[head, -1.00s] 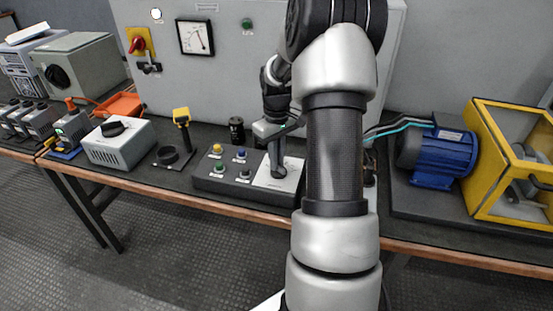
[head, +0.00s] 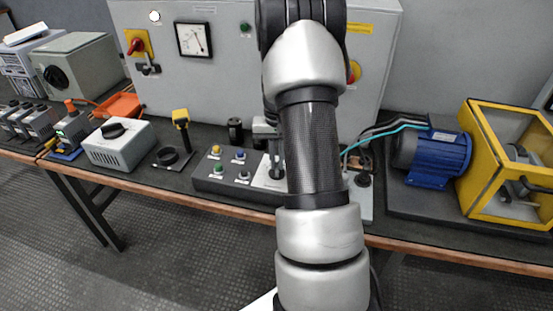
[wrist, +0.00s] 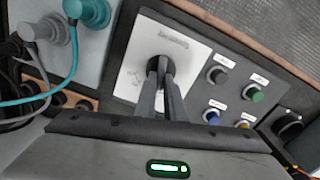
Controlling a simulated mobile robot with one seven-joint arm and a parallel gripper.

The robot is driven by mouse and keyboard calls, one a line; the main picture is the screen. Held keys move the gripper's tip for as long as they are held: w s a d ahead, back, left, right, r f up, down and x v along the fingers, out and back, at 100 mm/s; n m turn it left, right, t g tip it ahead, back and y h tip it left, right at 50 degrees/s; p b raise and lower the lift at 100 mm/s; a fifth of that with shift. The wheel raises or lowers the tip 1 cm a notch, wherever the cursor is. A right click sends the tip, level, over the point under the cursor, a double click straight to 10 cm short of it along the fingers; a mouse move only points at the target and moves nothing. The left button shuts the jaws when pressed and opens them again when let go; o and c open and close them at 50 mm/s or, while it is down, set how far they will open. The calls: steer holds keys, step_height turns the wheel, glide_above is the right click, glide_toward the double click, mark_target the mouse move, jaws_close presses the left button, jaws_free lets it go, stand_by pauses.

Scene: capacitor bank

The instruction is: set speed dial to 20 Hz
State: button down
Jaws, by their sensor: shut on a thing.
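The speed dial (wrist: 153,64) is a dark round knob on a white square plate (wrist: 187,47) of the black control box. In the wrist view my gripper (wrist: 164,76) reaches down over the dial, its two fingers closed on the knob and hiding much of it. The dial's pointer and scale marks cannot be read. In the head view the white plate (head: 262,181) shows at the right end of the box, and my gripper (head: 275,172) stands over it, partly hidden behind my arm.
Yellow, blue, green and black buttons (head: 217,169) sit beside the plate on the box. Teal cables (wrist: 35,98) and plugs lie on its other side. A blue motor (head: 438,152) and yellow cage (head: 470,180) stand at right. A grey cabinet (head: 220,80) with a gauge stands behind.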

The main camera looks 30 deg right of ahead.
steer(key=shift+m, duration=0.3)
steer(key=c, duration=1.8)
jaws_free()
steer(key=shift+c, duration=0.2)
steer(key=shift+r, duration=0.15)
step_height(320, 180, up, 17)
steer(key=p, duration=0.3)
steer(key=shift+r, duration=0.15)
